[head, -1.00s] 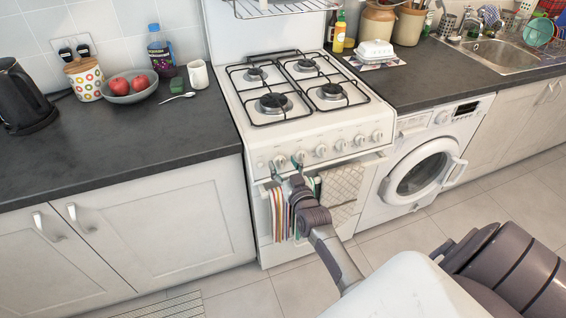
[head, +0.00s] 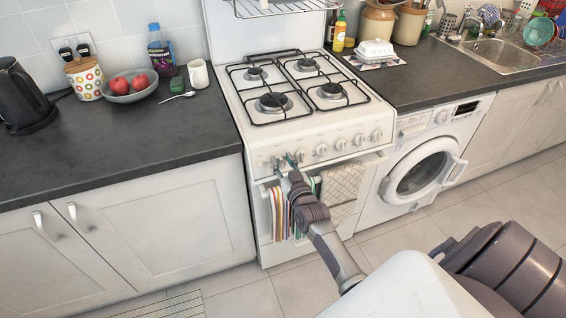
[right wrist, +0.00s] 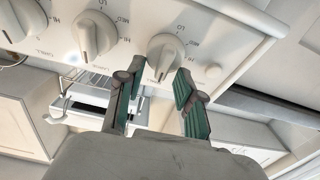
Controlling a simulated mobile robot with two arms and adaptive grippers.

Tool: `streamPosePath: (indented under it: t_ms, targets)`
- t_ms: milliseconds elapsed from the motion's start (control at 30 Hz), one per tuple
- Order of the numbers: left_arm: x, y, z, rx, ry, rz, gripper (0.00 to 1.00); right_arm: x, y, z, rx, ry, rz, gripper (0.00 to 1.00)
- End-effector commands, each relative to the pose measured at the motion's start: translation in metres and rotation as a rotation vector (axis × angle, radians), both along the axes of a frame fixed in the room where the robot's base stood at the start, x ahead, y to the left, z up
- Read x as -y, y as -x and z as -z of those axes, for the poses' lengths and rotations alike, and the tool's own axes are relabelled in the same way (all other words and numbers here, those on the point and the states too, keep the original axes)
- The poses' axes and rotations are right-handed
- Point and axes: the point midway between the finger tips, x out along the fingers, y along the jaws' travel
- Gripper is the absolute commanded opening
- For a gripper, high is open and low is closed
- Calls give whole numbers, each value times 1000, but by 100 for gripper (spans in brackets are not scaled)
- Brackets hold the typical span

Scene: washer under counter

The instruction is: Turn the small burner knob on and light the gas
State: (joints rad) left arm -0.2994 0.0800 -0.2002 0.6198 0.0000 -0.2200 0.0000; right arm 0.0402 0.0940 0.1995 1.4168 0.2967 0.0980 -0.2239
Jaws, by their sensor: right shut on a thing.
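The white cooker (head: 310,119) has a row of pale knobs along its front panel. My right gripper (head: 283,160) is at the left end of that row. In the right wrist view, the right gripper's green-padded fingers (right wrist: 160,80) are on either side of a round white knob (right wrist: 164,54) and shut on its grip; the fingers partly hide it. My left gripper is not in view.
Striped towels (head: 278,212) and a patterned cloth (head: 343,184) hang from the oven handle, close below my right gripper. A dark counter (head: 120,135) is left of the cooker. A washing machine (head: 424,172) stands to the right. Another knob (right wrist: 94,36) is beside the held one.

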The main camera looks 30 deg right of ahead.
Motion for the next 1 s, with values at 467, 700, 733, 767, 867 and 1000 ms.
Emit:
streamPosePath:
  t_ms: [467,700,733,767,867,1000]
  targets:
    - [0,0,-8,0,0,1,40,-3,0,0,-66,272,-76,2]
    - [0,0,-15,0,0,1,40,-5,-1,1,-118,486,-135,2]
    - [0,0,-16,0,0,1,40,-5,-1,1,-125,514,-143,2]
    - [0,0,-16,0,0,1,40,-5,-1,1,-131,541,-150,2]
    - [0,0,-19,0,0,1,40,-6,-1,1,-152,630,-174,2]
    - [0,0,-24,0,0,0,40,-7,-1,2,-182,754,-209,2]
